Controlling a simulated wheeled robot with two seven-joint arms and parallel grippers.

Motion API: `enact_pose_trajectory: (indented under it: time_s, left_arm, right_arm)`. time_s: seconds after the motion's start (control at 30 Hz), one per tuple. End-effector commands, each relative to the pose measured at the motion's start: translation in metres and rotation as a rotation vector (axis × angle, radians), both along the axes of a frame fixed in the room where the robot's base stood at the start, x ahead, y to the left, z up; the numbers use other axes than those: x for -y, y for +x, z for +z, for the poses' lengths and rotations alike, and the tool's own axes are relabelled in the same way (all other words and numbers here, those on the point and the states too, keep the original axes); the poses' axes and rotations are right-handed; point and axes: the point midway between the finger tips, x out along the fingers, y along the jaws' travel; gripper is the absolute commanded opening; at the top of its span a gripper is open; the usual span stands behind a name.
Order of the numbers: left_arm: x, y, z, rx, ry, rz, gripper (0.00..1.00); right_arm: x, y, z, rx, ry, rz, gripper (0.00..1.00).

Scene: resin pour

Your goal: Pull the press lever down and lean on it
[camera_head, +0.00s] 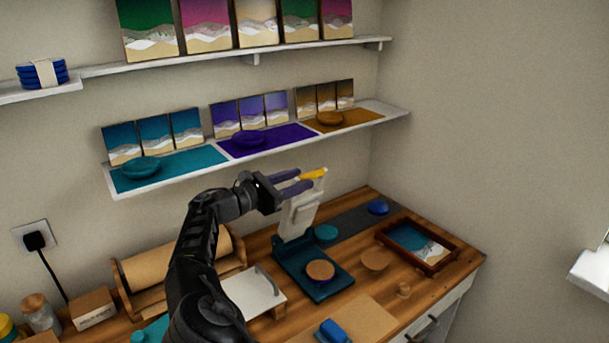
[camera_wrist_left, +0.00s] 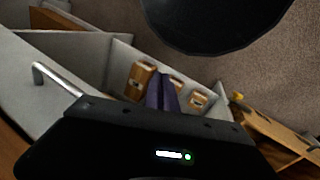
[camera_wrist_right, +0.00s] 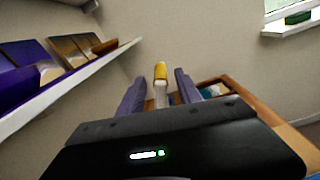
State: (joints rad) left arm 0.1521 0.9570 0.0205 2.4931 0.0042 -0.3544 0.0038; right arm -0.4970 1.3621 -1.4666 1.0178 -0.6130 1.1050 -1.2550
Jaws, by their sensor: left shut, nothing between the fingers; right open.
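The press (camera_head: 298,217) stands on the bench with a teal base and a pale upright part. Its lever ends in a yellow handle (camera_head: 315,174), raised at the top. My right gripper (camera_head: 303,180) is open at the handle's height. In the right wrist view, the yellow handle (camera_wrist_right: 160,71) shows between and beyond the spread fingers (camera_wrist_right: 158,85). I cannot tell whether they touch it. A round wooden-topped piece (camera_head: 320,270) sits on the press base. My left gripper (camera_wrist_left: 160,92) is shut and empty in the left wrist view, outside the head view.
A shelf (camera_head: 205,162) with coloured mats and small panels runs behind my right gripper. A framed picture (camera_head: 418,246) lies right of the press. A blue block (camera_head: 333,331) is in front, and a white board (camera_head: 252,291) lies to the left. The left wrist view shows an open drawer (camera_wrist_left: 85,55).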

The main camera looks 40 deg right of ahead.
Motion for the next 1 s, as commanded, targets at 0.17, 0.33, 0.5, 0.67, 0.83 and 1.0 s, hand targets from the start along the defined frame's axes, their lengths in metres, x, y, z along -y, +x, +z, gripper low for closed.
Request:
enact_pose_trajectory:
  time_s: [0.17,0.33,0.5,0.67,0.83,1.0]
  left_arm:
    - [0.000,-0.001,0.006,-0.003,0.002,0.000,0.00]
    - [0.000,-0.001,0.006,-0.003,0.002,0.001,0.00]
    - [0.000,-0.001,0.006,-0.003,0.002,0.001,0.00]
    - [0.000,-0.001,0.006,-0.003,0.002,0.001,0.00]
    - [0.000,-0.001,0.006,-0.003,0.002,0.001,0.00]
    - [0.000,-0.001,0.006,-0.003,0.002,0.001,0.00]
  right_arm:
    - [0.021,0.000,0.001,-0.001,0.000,0.001,0.41]
    - [0.025,0.000,0.000,-0.001,0.001,0.002,0.41]
    - [0.025,0.000,0.000,-0.001,0.001,0.002,0.41]
    - [0.025,0.000,0.000,-0.001,0.001,0.002,0.28]
    - [0.025,0.000,0.000,-0.001,0.001,0.002,0.14]
    - [0.025,0.000,0.000,-0.001,0.001,0.003,0.00]
